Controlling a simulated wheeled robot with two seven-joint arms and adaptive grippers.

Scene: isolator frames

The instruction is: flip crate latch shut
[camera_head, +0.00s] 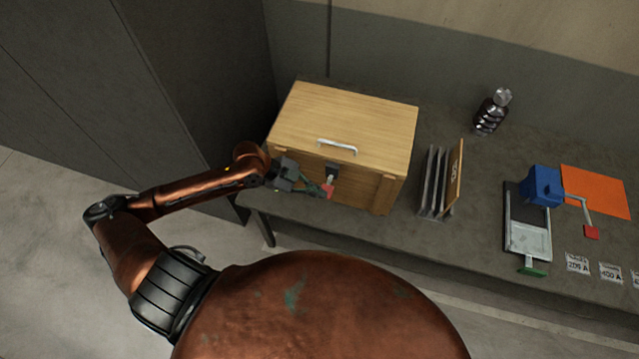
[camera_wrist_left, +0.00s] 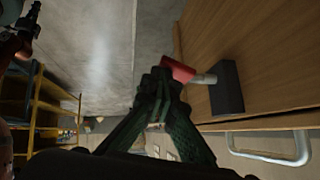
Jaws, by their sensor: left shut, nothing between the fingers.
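The wooden crate (camera_head: 345,125) stands on the grey bench with its lid down and a pale handle (camera_head: 337,146) on the lid's front edge. The latch is a black block (camera_head: 332,169) on the crate's front, with a short metal lever ending in a red tip (camera_head: 328,191). My left gripper (camera_head: 322,190) is shut with nothing between its fingers, its fingertips at the red tip. In the left wrist view the green-black fingers (camera_wrist_left: 163,85) overlap the red tip (camera_wrist_left: 178,69), beside the black latch block (camera_wrist_left: 227,88). I cannot tell if they touch. My right gripper is not in view.
Right of the crate, upright panels (camera_head: 440,182) stand in a rack. Further right are a blue device on a metal fixture (camera_head: 528,240), an orange sheet (camera_head: 597,190) and labels (camera_head: 578,263). Bare bench lies between the rack and fixture.

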